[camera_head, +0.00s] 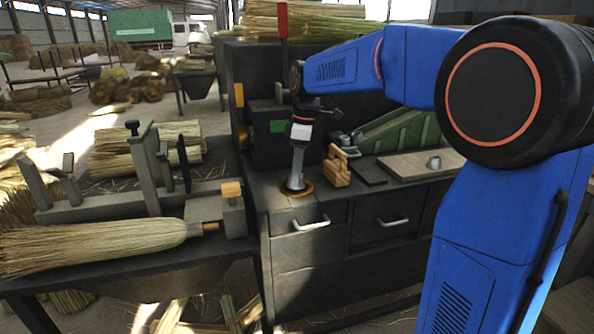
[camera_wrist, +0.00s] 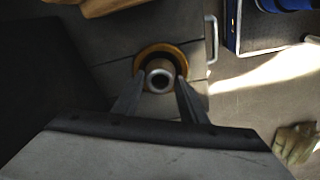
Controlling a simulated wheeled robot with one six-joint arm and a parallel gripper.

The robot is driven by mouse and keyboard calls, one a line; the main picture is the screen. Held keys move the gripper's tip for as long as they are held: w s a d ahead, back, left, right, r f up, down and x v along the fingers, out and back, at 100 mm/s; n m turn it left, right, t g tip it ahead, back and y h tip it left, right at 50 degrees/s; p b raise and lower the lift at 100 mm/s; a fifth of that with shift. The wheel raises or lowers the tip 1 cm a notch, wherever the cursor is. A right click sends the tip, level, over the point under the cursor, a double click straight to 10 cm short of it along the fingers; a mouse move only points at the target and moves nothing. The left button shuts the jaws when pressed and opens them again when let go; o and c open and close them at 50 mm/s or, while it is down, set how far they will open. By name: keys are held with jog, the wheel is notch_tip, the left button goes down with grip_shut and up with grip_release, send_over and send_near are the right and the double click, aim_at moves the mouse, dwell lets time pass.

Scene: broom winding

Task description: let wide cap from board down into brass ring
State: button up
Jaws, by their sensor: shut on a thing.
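My gripper (camera_head: 296,179) points straight down over the brass ring (camera_head: 308,189) on the left end of the cabinet top. In the wrist view, my gripper (camera_wrist: 160,82) has both fingers on the sides of a round, pale cap with a dark hollow centre, which I take as the wide cap (camera_wrist: 149,79). The cap shows within the outline of the brass ring (camera_wrist: 146,53), toward its lower edge in that view. Whether it is just above the ring or partly in it, I cannot tell. The board (camera_head: 402,166) lies to the right and carries a small grey cap (camera_head: 434,162).
A wooden block piece (camera_head: 338,168) stands close right of the ring, with a dark flat plate (camera_head: 368,171) beyond it. A green machine part (camera_head: 398,132) is behind. A broom (camera_head: 95,245) lies on the left bench. Drawers with handles (camera_head: 312,223) face forward.

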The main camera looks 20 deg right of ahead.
jog(key=o, duration=1.1)
jog(key=shift+r, duration=0.1)
jog(key=shift+r, duration=3.9)
jog(key=s+d+f+m+t, duration=0.1)
jog(key=s+f+m, duration=0.3)
jog(key=s, duration=0.7)
jog(key=s+d+f+m+t, duration=0.1)
jog(key=s+d+f+m, duration=0.2)
jog(key=s+f+m, duration=0.2)
jog(key=s+d+f+m+t+h, duration=0.1)
jog(key=s+f+m, duration=0.3)
jog(key=s+f, duration=0.5)
jog(key=shift+s+d+m+t, duration=0.1)
jog(key=shift+s+d+t, duration=0.15)
jog(key=shift+s, duration=1.15)
jog(key=shift+s+d+m+t, duration=0.15)
jog(key=shift+s+d, duration=0.2)
jog(key=shift+s, duration=1)
jog(key=shift+s+d+m+t, duration=0.1)
jog(key=shift+s+d+t, duration=0.15)
jog(key=shift+s, duration=1.15)
